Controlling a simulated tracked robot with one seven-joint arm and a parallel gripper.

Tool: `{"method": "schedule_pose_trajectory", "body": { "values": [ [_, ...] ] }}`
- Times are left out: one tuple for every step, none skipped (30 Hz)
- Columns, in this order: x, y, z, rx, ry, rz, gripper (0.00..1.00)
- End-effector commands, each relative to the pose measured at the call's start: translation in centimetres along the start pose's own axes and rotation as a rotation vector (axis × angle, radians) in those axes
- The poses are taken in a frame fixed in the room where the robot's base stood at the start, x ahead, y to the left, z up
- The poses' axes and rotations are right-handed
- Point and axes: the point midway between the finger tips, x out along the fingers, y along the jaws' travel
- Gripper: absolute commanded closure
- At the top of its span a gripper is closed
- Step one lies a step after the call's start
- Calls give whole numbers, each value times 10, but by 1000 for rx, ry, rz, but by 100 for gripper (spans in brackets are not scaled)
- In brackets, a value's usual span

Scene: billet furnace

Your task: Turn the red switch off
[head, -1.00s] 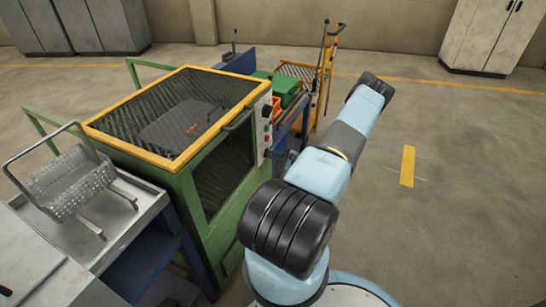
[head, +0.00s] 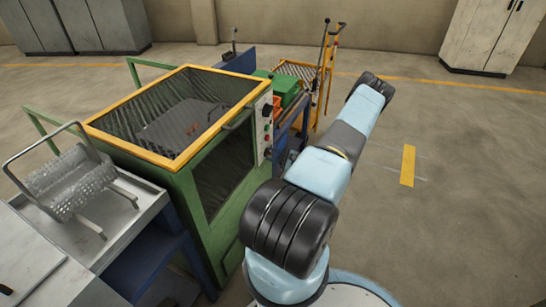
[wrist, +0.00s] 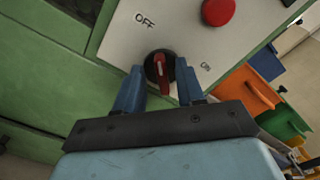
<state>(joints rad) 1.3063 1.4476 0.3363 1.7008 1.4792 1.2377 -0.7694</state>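The red switch (wrist: 164,82) is a narrow red handle on a round black dial, on the pale control panel (wrist: 185,40) in the wrist view. The handle runs roughly up and down in that picture. The OFF label is above left of it and the ON label is to its right. My gripper (wrist: 158,70) is open, with one blue finger on each side of the handle. Gaps show between the handle and both fingers, so I see no grip. In the head view the panel (head: 263,128) is on the side of the green cabinet, and my gripper is hidden behind my arm.
A red push button (wrist: 218,11) is above right of the switch. The green cabinet (head: 180,190) has an orange-yellow frame on top. Orange and green bins (wrist: 248,92) are to the panel's right. A metal basket (head: 72,185) stands on the left bench. Floor is clear at right.

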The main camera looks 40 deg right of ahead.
Motion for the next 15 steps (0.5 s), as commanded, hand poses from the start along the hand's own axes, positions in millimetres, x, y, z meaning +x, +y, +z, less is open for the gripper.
{"method": "schedule_pose_trajectory", "body": {
  "values": [
    [-1,0,0,0,0,0,62],
    [-2,0,0,0,0,-1,62],
    [-4,0,0,0,1,-1,62],
    [-6,-1,0,-1,1,-1,62],
    [-9,-1,-1,0,2,-1,62],
    [-14,-1,-1,0,3,-1,62],
    [-18,-1,-1,0,4,-2,62],
    [-23,-1,-1,0,4,-2,62],
    [-30,0,-1,0,3,-1,62],
    [-35,-1,-1,0,2,-2,62],
    [-41,-1,-1,0,3,-2,62],
    [-50,-1,-1,0,4,-2,62],
    [-56,0,-1,0,3,-1,62],
    [-62,0,-1,0,3,0,62],
    [-70,0,-1,0,3,-2,62]
  ]
}}
